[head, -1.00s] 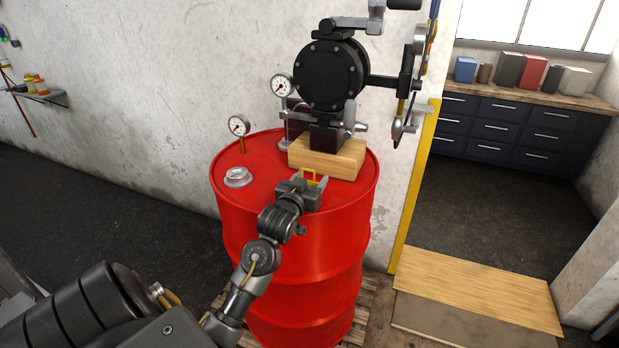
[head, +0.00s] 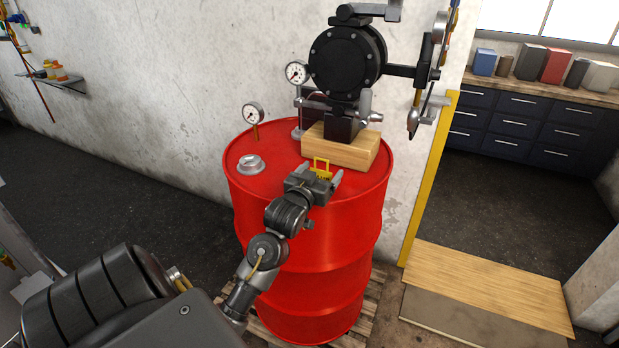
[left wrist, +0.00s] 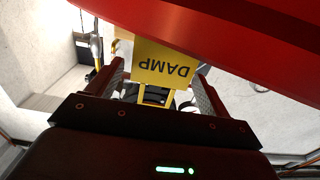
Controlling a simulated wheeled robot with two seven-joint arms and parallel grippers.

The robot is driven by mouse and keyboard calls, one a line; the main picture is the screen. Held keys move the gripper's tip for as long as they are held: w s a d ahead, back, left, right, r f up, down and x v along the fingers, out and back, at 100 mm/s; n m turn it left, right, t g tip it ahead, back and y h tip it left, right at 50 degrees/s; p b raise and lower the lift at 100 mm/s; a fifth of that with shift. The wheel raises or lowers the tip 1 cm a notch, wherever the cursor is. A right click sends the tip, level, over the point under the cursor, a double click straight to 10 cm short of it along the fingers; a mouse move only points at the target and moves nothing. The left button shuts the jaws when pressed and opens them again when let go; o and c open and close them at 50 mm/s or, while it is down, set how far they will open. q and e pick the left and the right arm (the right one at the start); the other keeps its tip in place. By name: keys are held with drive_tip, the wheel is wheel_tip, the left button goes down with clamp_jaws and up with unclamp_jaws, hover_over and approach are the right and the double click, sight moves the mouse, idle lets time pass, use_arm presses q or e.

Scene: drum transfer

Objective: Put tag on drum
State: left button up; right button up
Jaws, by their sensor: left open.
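The yellow tag (head: 321,165) stands at the near rim of the red drum's (head: 310,235) top, in front of the wooden block. In the left wrist view the tag (left wrist: 165,65) reads "DAMP" upside down, with the drum (left wrist: 225,30) against its edge. My left gripper (head: 320,175) is open at the drum's near rim. Its two fingers (left wrist: 155,88) stand on either side of the tag with gaps visible. Whether the tag rests fully on the drum cannot be told. My right gripper is not in view.
A wooden block (head: 345,150) under a black pump (head: 345,62) stands on the drum top. A gauge (head: 252,114) and a silver cap (head: 250,163) are at the left of the top. A pallet (head: 372,305) lies below. A wall is close behind.

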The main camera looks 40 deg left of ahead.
use_arm(q)
drive_tip(key=b+v, duration=0.1)
drive_tip(key=v, duration=0.9)
drive_tip(key=shift+b, duration=0.3)
drive_tip(key=shift+w, duration=0.1)
